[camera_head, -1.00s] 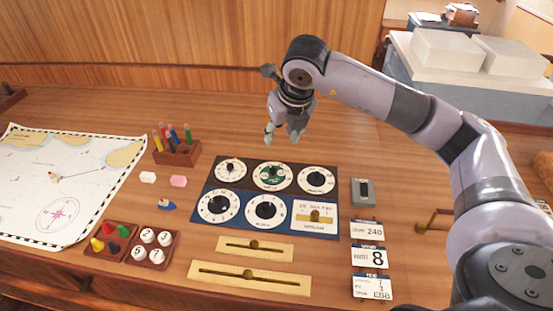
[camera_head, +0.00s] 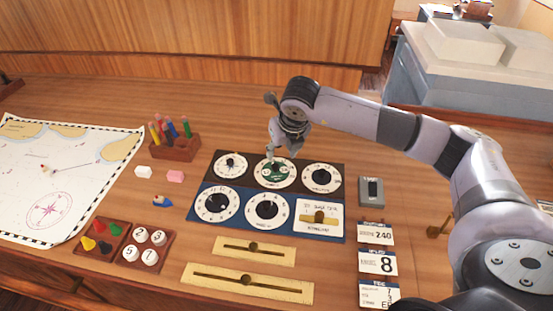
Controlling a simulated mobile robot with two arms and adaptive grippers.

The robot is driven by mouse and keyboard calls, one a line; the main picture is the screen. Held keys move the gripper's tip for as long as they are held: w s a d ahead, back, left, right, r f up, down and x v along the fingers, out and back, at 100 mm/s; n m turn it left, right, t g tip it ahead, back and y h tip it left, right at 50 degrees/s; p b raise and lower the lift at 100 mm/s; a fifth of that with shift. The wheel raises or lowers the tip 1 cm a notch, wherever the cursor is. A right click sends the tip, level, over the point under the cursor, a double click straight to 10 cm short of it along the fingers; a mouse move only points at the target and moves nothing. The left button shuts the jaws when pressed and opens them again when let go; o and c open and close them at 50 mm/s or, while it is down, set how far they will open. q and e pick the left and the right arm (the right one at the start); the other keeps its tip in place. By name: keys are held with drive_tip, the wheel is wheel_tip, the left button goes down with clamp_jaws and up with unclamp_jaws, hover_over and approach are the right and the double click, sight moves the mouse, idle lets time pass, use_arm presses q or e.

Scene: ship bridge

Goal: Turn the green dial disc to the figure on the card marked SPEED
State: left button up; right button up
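The green dial disc (camera_head: 275,173) is at the middle of the top row on the dial panel (camera_head: 240,176). My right gripper (camera_head: 283,153) points down just above the far part of this dial. Its fingers look slightly apart, but it is too small to tell for sure; contact with the dial is also unclear. The card marked SPEED (camera_head: 376,261) is the middle one of three cards at the right and shows an 8. The figure that the green dial points to is too small to read. My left gripper is not in view.
A grey switch box (camera_head: 371,192) stands right of the panel. Two brass slider rulers (camera_head: 249,281) lie in front. A pencil holder (camera_head: 175,149), erasers, peg trays (camera_head: 148,246) and a chart (camera_head: 55,180) lie left. The table behind the panel is clear.

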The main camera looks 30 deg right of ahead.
sight(276, 166)
drive_tip(key=p+x, duration=0.2)
drive_tip(key=x, duration=0.6)
drive_tip(key=shift+w+d+f, duration=0.1)
drive_tip(key=shift+w+f, duration=0.15)
drive_tip(key=shift+f, duration=0.4)
drive_tip(key=shift+c, duration=0.4)
clamp_jaws()
